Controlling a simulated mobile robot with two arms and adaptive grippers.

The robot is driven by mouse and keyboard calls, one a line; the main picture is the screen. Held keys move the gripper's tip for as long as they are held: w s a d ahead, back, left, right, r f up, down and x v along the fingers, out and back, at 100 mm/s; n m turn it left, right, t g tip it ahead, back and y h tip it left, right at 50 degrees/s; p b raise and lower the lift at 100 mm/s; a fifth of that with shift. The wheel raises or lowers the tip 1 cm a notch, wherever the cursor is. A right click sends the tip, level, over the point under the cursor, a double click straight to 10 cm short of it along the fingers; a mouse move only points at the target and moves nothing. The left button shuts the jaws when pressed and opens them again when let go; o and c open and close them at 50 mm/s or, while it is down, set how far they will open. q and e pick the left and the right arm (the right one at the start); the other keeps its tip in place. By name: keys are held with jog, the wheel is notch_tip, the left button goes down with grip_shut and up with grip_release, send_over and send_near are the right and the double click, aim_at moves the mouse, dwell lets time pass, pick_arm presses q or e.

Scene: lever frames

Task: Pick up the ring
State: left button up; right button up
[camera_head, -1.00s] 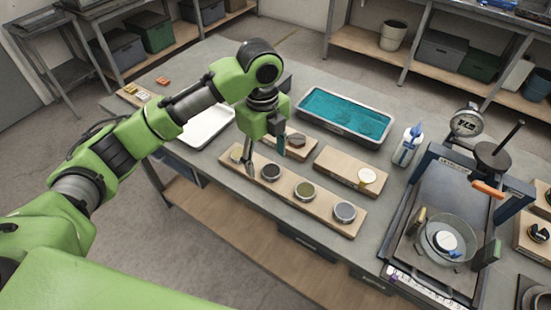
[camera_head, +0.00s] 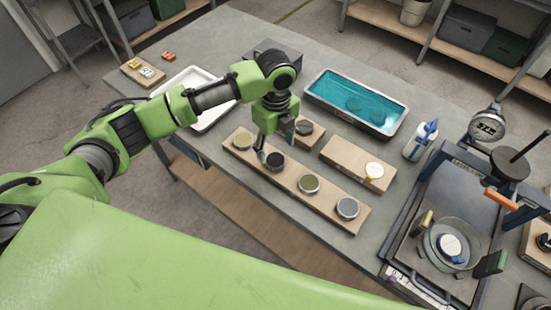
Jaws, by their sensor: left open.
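Several round, ring-rimmed pieces sit in a row on a long wooden board: a yellowish one (camera_head: 243,141), a dark-centred one (camera_head: 276,162), an olive one (camera_head: 309,184) and a grey one (camera_head: 347,208). I cannot tell which piece is the ring. My left gripper (camera_head: 275,148) points down over the board, its fingers apart, just behind and above the dark-centred piece. Nothing shows between the fingers. I cannot tell whether a fingertip touches that piece. My right gripper is not in view.
Behind the row stand a small block with a round piece (camera_head: 304,128) and a board with a pale disc (camera_head: 374,170). A teal-filled tray (camera_head: 318,103), a white tray (camera_head: 212,123), a bottle (camera_head: 421,141) and a press with a gauge (camera_head: 487,126) surround them.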

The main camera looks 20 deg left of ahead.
aim_at(276, 160)
pick_arm(q)
jog(key=f+p, duration=0.1)
jog(key=f, duration=0.2)
jog(key=shift+s+f+p, duration=0.25)
jog(key=shift+s+p, duration=0.1)
jog(key=shift+f, duration=0.35)
jog(key=shift+w+f, duration=0.1)
jog(key=shift+f, duration=0.15)
jog(key=c, duration=1.3)
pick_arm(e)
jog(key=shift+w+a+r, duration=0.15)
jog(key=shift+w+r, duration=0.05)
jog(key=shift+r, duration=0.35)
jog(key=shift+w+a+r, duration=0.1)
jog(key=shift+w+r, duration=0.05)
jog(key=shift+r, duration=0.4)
pick_arm(q)
jog(key=shift+r, duration=0.15)
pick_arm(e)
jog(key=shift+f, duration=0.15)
